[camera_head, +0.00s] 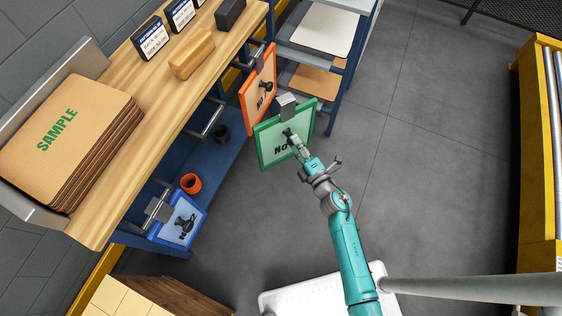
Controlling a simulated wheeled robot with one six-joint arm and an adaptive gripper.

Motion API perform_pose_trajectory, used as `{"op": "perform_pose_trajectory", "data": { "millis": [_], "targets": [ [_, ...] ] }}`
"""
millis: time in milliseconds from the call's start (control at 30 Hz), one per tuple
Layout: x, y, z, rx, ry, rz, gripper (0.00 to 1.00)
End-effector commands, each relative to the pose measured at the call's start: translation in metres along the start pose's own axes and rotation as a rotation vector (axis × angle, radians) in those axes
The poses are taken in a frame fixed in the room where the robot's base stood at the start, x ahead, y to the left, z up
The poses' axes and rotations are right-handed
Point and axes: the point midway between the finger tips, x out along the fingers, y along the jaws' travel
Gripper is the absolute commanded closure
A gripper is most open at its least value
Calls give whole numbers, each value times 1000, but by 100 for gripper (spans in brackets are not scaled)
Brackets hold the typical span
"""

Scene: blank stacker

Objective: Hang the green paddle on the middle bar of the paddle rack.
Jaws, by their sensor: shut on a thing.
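The green paddle (273,141) has a green frame, a pale face with partly hidden dark lettering, and a grey hook at its top. My gripper (291,137) is shut on its dark knob and holds it in the air over the aisle. The rack's bars stick out along the front edge of the wooden bench. The middle bar (208,124) is grey and bare. The green paddle is to its right, apart from it. The orange paddle (259,88) hangs at the far bar, and the blue paddle (180,221) hangs at the near bar.
The wooden bench (150,98) carries a stack of SAMPLE boards (70,135), a wooden block (192,54) and dark signs. An orange cup (190,183) and a dark cup (221,132) stand on the blue lower shelf. The grey floor (425,150) at the right is open.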

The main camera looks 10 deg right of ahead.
Motion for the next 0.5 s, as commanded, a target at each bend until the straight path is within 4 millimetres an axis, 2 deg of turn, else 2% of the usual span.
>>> {"op": "perform_pose_trajectory", "data": {
  "millis": [67,167,300,500],
  "targets": [
    [4,8,-7,-4,78,7,100],
    [5,8,-23,0,209,7,100],
    [3,-2,-41,4,374,7,100],
    [-5,-24,-57,7,547,9,100]
  ]
}}
